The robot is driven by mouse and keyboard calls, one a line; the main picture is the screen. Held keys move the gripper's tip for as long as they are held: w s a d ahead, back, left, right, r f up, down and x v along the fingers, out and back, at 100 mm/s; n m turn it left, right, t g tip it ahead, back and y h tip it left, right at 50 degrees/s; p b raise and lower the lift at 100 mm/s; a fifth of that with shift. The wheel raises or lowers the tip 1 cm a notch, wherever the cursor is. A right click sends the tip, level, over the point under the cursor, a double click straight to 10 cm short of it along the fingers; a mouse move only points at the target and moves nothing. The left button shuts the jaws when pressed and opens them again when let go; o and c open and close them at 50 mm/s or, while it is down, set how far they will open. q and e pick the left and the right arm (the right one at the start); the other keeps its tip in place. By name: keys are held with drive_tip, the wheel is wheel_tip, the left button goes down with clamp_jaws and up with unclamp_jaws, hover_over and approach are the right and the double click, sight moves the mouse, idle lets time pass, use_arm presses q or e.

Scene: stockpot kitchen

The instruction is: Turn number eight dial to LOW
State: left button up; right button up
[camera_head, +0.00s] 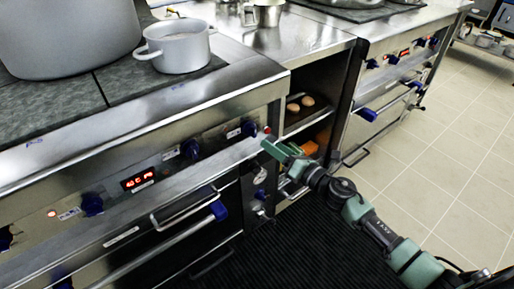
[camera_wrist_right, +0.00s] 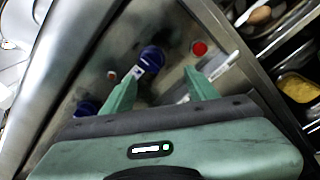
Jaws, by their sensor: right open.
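Blue dials sit on the steel front panel of the near stove. The rightmost dial (camera_head: 249,128) is beside a red light, and another dial (camera_head: 190,149) is to its left. I cannot read their numbers or settings. My right gripper (camera_head: 279,150) is close to the rightmost dial, a little to its right. In the right wrist view my right gripper (camera_wrist_right: 163,78) is open and empty. A blue dial (camera_wrist_right: 151,58) lies just beyond its fingertips, nearer the left finger, with no clear contact. A second dial (camera_wrist_right: 87,107) is partly hidden behind the gripper. My left gripper is not in view.
A red light (camera_wrist_right: 199,48) is just beyond the right finger. A large pot (camera_head: 70,35) and a smaller pot (camera_head: 178,47) stand on the stove. An oven handle (camera_head: 165,240) juts out below the panel. Open shelves (camera_head: 305,105) hold food on the right.

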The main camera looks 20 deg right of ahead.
sight(252, 131)
drive_tip(key=shift+n, duration=0.5)
drive_tip(key=x, duration=0.2)
drive_tip(key=r+x, duration=0.1)
drive_tip(key=x, duration=0.5)
drive_tip(key=shift+s+a+r, duration=0.1)
drive_tip(key=shift+a+r, duration=0.05)
drive_tip(key=shift+a, duration=0.25)
clamp_jaws()
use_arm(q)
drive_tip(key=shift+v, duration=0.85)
